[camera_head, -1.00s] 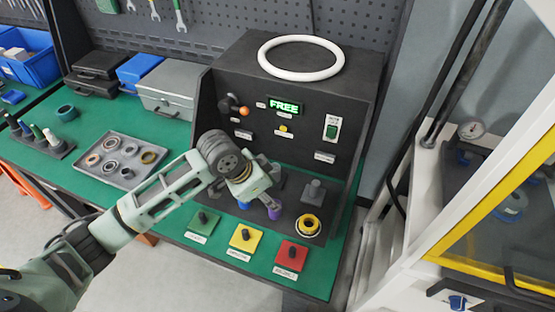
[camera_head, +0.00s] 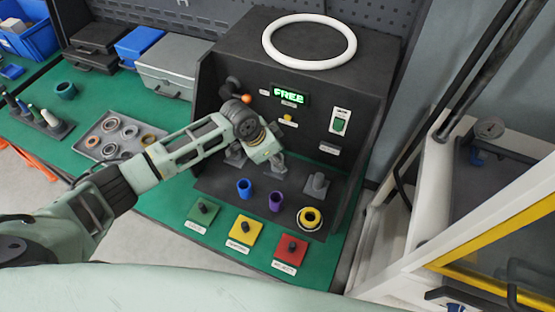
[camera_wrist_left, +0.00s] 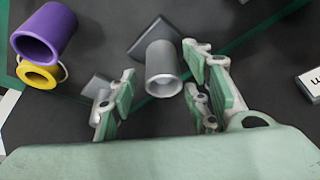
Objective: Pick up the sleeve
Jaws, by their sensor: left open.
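My left gripper (camera_head: 262,158) is open over the dark test stand, in front of its panel. In the left wrist view, a grey hollow tube (camera_wrist_left: 163,70) with a square base lies between the spread fingers (camera_wrist_left: 160,100). I cannot tell whether they touch it. A blue hollow cylinder (camera_head: 244,188) and a purple one (camera_head: 276,201) stand in front of the gripper. The purple one also shows in the left wrist view (camera_wrist_left: 45,35). A yellow ring piece (camera_head: 310,217) sits in a white ring to the right. No thing is labelled as the sleeve. My right gripper is out of view.
A grey post on a square base (camera_head: 316,186) stands right of the purple cylinder. A tray of rings (camera_head: 118,140) lies left. The panel wall stands close behind the gripper.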

